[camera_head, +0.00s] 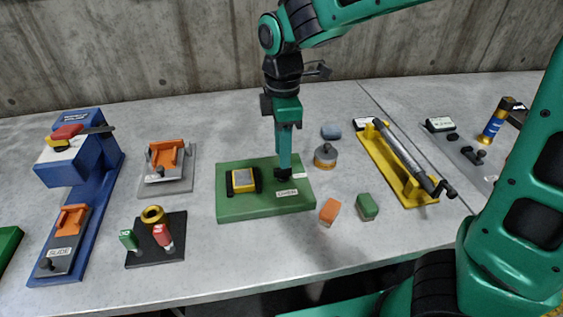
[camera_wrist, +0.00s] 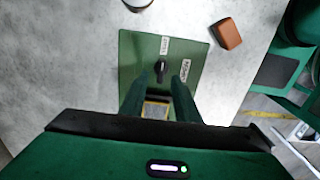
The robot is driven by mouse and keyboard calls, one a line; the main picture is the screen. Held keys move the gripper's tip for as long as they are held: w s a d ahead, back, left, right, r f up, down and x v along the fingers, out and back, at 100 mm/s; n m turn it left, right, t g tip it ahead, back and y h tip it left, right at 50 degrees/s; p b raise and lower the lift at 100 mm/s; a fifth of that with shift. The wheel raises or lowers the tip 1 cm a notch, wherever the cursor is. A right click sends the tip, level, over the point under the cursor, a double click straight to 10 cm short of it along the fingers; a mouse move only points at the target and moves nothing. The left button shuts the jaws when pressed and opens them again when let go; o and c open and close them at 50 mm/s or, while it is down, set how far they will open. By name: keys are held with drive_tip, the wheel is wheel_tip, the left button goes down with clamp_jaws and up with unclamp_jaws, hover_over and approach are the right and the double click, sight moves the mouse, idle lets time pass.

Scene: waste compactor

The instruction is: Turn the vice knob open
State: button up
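A black knob (camera_wrist: 161,68) stands on a green board (camera_wrist: 140,48) with two small white labels, too blurred to read surely. In the head view, the knob (camera_head: 284,174) is partly hidden at the tip of my gripper (camera_head: 285,165), which points straight down over the right part of the board (camera_head: 235,208). In the wrist view, my gripper (camera_wrist: 162,74) has its two green fingers apart, one on each side of the knob. I cannot tell whether they touch it. A yellow and grey block (camera_head: 243,180) sits on the board's left part and shows between the fingers.
An orange clamp on a grey plate (camera_head: 178,185) and a dark plate with coloured pegs (camera_head: 142,258) stand left. A round grey container (camera_head: 325,156), an orange block (camera_head: 330,211) and a green block (camera_head: 367,207) lie close right. A yellow fixture (camera_head: 419,193) stands further right.

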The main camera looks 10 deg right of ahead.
sight(283, 173)
drive_tip(key=shift+f, duration=2.25)
clamp_jaws()
